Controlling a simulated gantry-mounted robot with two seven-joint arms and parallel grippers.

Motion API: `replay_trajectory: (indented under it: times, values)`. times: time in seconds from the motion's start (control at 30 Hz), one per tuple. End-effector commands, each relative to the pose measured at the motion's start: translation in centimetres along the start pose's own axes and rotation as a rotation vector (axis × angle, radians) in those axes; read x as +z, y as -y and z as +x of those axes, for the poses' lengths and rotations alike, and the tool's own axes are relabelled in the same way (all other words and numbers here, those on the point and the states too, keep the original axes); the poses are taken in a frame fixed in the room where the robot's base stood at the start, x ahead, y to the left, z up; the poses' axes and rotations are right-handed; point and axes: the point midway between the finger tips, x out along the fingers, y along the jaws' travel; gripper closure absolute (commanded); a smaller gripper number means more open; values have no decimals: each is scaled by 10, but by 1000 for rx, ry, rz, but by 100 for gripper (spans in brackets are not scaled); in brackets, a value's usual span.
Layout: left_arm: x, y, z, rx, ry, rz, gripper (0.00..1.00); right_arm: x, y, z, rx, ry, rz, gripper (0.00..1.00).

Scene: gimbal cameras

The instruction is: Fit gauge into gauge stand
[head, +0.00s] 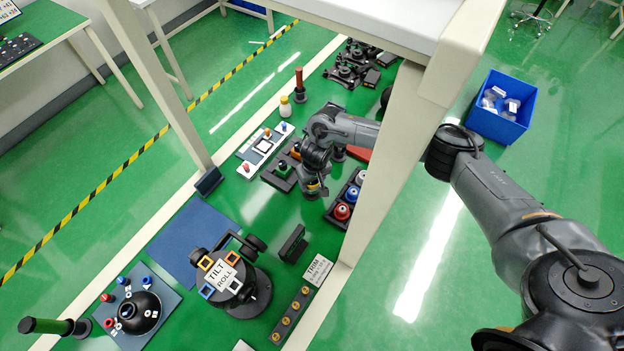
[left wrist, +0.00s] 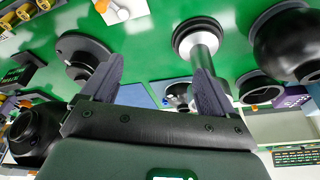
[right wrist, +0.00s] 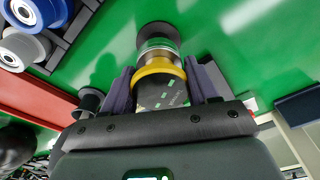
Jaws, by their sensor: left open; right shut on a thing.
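My right gripper (right wrist: 160,82) is shut around a cylinder with a yellow ring, a dark body and a silver end, apparently the gauge (right wrist: 158,66). In the head view my right gripper (head: 314,190) is low over the bench, with a bit of yellow at its fingers. A dark round piece (right wrist: 156,34), possibly the gauge stand, shows beyond the silver end; I cannot tell whether they touch. My left gripper (left wrist: 158,82) is open and empty, with a silver post on a dark round base (left wrist: 200,40) beyond its fingers.
A tray with red and blue rollers (head: 344,210) is right of the right gripper. A black block with a green part (head: 282,172) is left of it. The tilt-roll unit (head: 228,280) and blue mat (head: 190,240) are nearer. A gantry post (head: 385,150) crosses the view.

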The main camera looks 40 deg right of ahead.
Motion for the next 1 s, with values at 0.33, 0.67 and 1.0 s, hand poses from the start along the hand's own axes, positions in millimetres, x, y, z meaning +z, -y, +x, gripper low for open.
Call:
replay_trajectory:
  times: [0.33, 0.67, 1.0]
  values:
    - [0, -2, 3, 8, -1, -10, 12, 1, 0, 9, 0, 0, 0, 74]
    - [2, -2, 7, 5, -1, -6, 12, 2, 0, 17, 0, 1, -1, 74]
    - [3, 0, 8, -3, 0, 3, 12, 3, 0, 22, 0, 0, 1, 32]
